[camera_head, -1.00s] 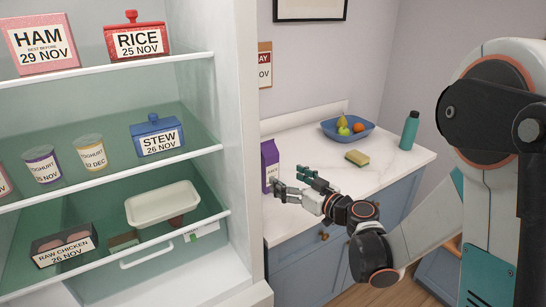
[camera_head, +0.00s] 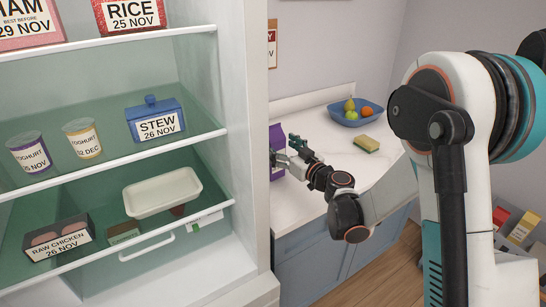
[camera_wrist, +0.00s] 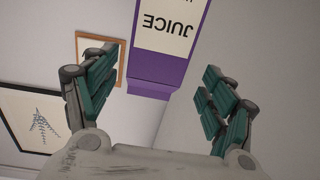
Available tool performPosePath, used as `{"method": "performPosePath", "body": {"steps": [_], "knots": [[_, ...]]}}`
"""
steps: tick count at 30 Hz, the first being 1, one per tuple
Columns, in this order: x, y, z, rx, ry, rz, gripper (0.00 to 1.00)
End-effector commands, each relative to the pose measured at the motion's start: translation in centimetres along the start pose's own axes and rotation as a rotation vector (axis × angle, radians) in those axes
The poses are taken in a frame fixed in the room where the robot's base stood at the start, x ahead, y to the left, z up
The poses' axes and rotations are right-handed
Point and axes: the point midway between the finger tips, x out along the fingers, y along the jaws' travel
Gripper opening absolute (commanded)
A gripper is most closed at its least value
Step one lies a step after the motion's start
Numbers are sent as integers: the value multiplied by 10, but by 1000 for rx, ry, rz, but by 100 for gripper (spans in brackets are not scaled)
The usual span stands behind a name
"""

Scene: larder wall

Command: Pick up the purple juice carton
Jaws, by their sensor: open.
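The purple juice carton (camera_head: 277,145) stands on the white counter just right of the fridge wall, which partly hides it in the head view. In the wrist view the carton (camera_wrist: 158,82) appears upside down, with a cream label reading JUICE, at the top between my fingers. My gripper (camera_head: 287,148) is at the carton's near right side, and its fingers overlap the carton in the head view. In the wrist view my gripper (camera_wrist: 158,82) is open, with a finger on each side and space between each finger and the carton.
The open fridge holds a blue stew box (camera_head: 155,120), yoghurt pots, a white tray (camera_head: 163,192) and raw chicken (camera_head: 58,238). A sponge (camera_head: 366,144) and a blue fruit bowl (camera_head: 355,113) sit on the counter beyond my arm. The counter's front part is clear.

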Motion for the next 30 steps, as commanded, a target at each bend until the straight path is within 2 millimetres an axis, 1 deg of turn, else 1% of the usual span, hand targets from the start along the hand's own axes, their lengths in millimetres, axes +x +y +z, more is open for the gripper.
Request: {"method": "performPosePath", "body": {"steps": [6,10,14,20,21,23,24,26,27,29,30], "knots": [[28,4,3,0,0,-2,77],[44,5,2,0,0,-1,77],[50,5,0,0,0,-1,77],[50,5,0,0,0,-1,77],[50,5,0,0,0,-1,68],[50,5,0,0,0,-1,54],[50,5,0,0,0,-1,45],[50,5,0,0,0,-1,31],[50,5,0,0,0,-1,22],[50,5,0,0,0,-1,9],[50,5,0,0,0,-1,0]]}}
